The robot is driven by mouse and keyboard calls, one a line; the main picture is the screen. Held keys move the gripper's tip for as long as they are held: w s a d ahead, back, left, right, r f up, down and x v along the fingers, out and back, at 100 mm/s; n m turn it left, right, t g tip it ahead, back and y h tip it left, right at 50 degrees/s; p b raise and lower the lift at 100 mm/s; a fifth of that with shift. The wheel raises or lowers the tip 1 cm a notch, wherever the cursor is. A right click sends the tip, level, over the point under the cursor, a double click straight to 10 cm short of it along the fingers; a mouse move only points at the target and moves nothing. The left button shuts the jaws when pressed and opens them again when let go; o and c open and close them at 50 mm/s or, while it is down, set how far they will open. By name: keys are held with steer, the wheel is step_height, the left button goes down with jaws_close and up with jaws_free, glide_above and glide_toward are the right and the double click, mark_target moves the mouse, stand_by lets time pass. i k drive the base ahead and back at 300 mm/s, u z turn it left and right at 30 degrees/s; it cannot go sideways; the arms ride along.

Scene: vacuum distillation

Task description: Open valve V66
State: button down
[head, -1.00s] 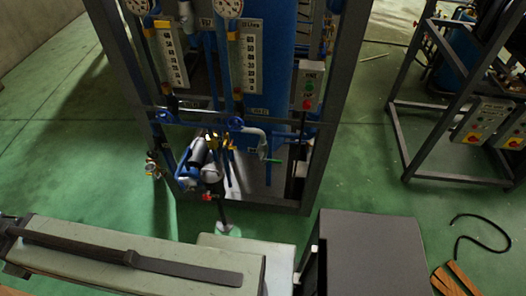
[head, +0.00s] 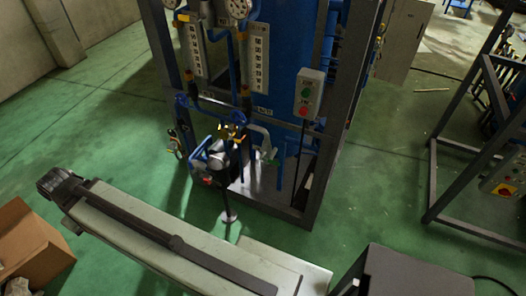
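The distillation skid (head: 318,160) stands ahead, a dark frame with blue piping and a blue column (head: 276,75). Low on its front is a cluster of valves and pipes (head: 232,135) with yellow handles. A grey bent pipe with a green tip (head: 268,152) sits to its right. No label V66 is readable, so I cannot tell which valve it is. My pale arm (head: 150,235) stretches across the lower left, apart from the skid. A dark piece at its far left end (head: 62,186) may be my gripper, but its fingers cannot be made out.
A control box (head: 309,93) with green and red buttons hangs on the skid's right post. A cardboard box (head: 30,243) lies at the lower left. Another dark frame (head: 438,165) stands at the right. Green floor is open left of the skid and between the frames.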

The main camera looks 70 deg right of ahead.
mark_target(268, 160)
steer(key=z, duration=0.15)
steer(key=k, duration=1.45)
steer(key=z, duration=0.45)
steer(key=i, duration=0.9)
steer(key=u, duration=0.05)
